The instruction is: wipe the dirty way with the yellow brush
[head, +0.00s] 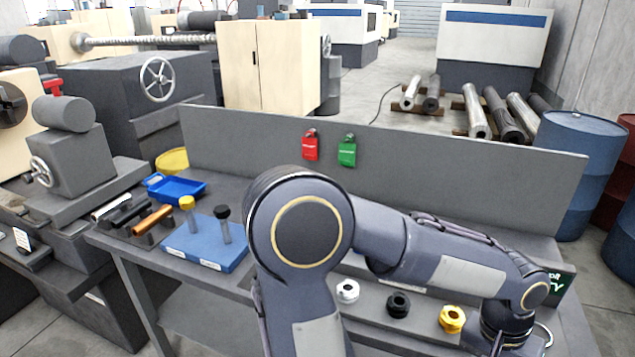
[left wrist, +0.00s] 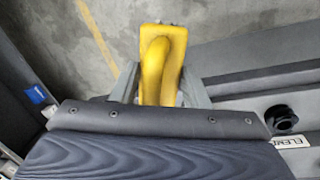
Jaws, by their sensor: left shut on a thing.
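In the left wrist view my left gripper (left wrist: 160,88) is shut on the yellow brush (left wrist: 163,58), with a grey finger on each side of its yellow body. The brush's bristles do not show. Bare floor with a yellow line lies below and beyond it. A long grey stepped surface (left wrist: 255,60) runs along the right of that view; I cannot tell whether it is the dirty way, and no dirt is clear on it. In the head view one of my arms crosses the middle to the lower right; no fingertips show there. My right gripper is not seen.
A grey bench with a back panel (head: 400,172) holds a blue block (head: 205,252), a blue tray (head: 178,189) and white, black and yellow round parts (head: 452,318). A grey lathe (head: 75,165) stands left. Blue barrels (head: 580,165) stand right. Red and green tags hang on the panel.

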